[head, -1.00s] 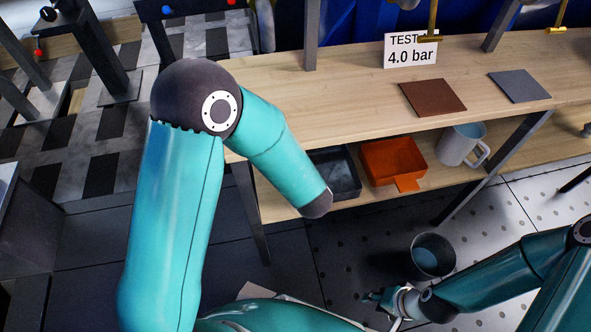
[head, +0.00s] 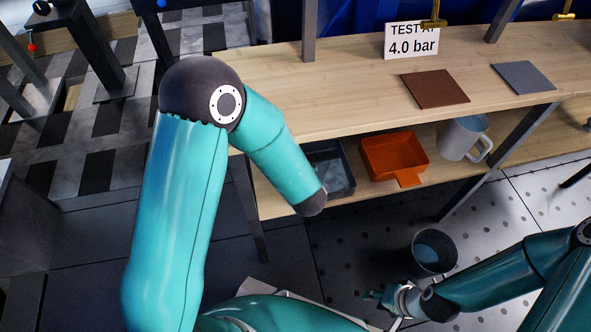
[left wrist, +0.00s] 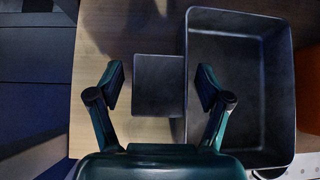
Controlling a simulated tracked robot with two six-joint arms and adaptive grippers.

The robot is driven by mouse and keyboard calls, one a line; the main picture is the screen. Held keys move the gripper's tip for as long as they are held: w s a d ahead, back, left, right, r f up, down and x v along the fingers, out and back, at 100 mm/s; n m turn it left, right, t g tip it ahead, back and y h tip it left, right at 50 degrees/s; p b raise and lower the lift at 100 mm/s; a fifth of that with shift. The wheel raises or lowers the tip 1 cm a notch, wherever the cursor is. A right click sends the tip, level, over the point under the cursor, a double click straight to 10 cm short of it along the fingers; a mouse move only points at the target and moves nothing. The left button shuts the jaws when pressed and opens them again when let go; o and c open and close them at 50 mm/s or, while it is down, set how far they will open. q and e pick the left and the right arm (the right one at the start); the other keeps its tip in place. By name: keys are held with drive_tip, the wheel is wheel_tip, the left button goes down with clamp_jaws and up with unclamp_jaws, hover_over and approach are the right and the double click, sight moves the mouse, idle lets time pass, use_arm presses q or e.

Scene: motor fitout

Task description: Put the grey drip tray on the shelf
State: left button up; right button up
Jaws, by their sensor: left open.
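The grey drip tray (head: 345,160) is a dark grey, walled, open box on the lower level of the wooden bench (head: 270,202). My left arm partly hides it in the head view. In the left wrist view the tray (left wrist: 194,125) lies to the right of my left gripper (left wrist: 160,88). That gripper is open. In the head view my left gripper is hidden. My right gripper (head: 374,296) is low, near the floor; its jaws are too small to read.
An orange tray (head: 395,152) and a white mug (head: 458,140) stand right of the grey tray on the lower level. Brown (head: 435,89) and grey (head: 524,77) squares lie on the benchtop. A dark bucket (head: 413,257) stands on the floor. A bench leg (head: 247,205) stands beside my left arm.

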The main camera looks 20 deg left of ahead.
use_arm(q)
drive_tip(key=p+v, duration=0.2)
drive_tip(key=v, duration=0.4)
drive_tip(key=shift+r, duration=0.15)
drive_tip(key=shift+s+d+r, duration=0.3)
drive_tip(key=shift+s+r, duration=0.05)
drive_tip(key=shift+s, duration=0.1)
drive_tip(key=shift+s, duration=0.1)
